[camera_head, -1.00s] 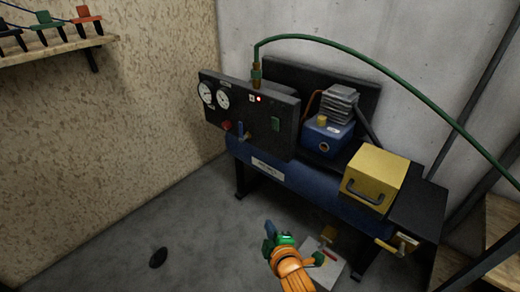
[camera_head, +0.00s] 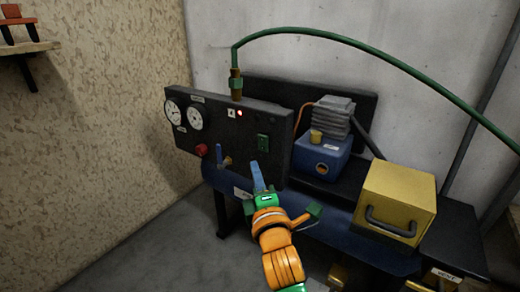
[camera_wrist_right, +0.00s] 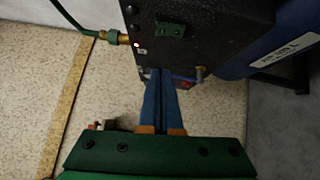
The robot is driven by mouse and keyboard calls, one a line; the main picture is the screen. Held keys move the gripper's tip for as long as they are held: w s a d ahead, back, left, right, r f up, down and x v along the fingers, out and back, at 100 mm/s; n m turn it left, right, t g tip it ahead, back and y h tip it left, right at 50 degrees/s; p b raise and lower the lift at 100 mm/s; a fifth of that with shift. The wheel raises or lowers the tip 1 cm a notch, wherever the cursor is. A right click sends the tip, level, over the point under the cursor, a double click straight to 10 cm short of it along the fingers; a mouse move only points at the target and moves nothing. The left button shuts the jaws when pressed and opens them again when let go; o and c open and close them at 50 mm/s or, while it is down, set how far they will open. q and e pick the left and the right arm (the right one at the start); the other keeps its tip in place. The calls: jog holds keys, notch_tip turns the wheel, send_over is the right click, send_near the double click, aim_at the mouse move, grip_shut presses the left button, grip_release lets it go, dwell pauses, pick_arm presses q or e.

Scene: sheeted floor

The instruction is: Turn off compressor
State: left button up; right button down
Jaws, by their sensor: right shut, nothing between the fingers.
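The compressor's black control panel (camera_head: 230,128) has two round gauges (camera_head: 184,116), a lit red lamp (camera_head: 240,114), a green switch (camera_head: 263,142), a red knob (camera_head: 201,150) and a blue-handled valve (camera_head: 220,156). My right gripper (camera_head: 256,166), with blue fingers, is in front of the panel's lower right part, below the green switch. In the right wrist view the closed fingers (camera_wrist_right: 158,75) point at the panel, and the green switch (camera_wrist_right: 171,30) is above them. The fingers are shut and empty. Whether they touch the panel I cannot tell. My left gripper is not in view.
A blue pump with a finned grey head (camera_head: 325,150) and a yellow box (camera_head: 397,195) with a dark handle stand on the compressor. A green hose (camera_head: 370,48) arches from the panel to the right. A shelf (camera_head: 30,48) is at upper left.

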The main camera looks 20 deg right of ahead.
jog(key=b, duration=0.1)
send_near(260, 148)
jog(key=w+a+r, duration=0.3)
jog(key=w+d, duration=0.3)
jog(key=shift+r, duration=0.15)
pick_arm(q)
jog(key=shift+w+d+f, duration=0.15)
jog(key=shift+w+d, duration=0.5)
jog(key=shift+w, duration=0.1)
